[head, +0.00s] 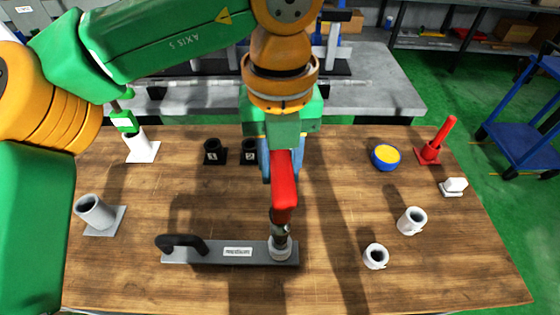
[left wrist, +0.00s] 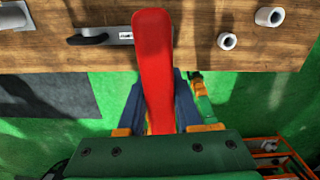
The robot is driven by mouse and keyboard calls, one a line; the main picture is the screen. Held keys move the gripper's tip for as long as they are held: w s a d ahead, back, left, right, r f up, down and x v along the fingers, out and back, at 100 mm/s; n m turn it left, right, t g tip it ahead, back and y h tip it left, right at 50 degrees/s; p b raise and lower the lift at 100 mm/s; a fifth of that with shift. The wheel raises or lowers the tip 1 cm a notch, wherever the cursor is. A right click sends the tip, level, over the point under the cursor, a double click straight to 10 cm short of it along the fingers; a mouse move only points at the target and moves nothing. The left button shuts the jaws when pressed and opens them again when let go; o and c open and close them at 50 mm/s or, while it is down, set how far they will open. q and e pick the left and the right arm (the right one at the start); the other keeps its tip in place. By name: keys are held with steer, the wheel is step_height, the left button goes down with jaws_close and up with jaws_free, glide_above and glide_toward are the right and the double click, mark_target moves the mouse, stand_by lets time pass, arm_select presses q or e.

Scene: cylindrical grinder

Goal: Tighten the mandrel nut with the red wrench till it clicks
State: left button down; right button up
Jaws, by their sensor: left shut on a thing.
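My left gripper (head: 283,165) is shut on the red wrench (head: 285,190) above the front middle of the wooden table. In the left wrist view the red wrench (left wrist: 153,65) sits between the blue fingers (left wrist: 155,110). In the head view the red part slants down toward an upright dark-and-grey mandrel (head: 280,240) at the right end of a flat grey fixture (head: 210,257). The nut is not clear; the wrench's lower end overlaps the mandrel top, and I cannot tell whether it is seated. My right gripper is not in view.
A red tool stands in a red holder (head: 429,153) at the back right, near a bowl with yellow contents (head: 385,157).

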arm_select(q)
steer(key=shift+d, duration=0.1)
steer(key=shift+f, duration=0.1)
steer(key=shift+f+b, duration=1.65)
steer(key=shift+b, duration=0.05)
steer(key=shift+f, duration=0.15)
stand_by(0.4)
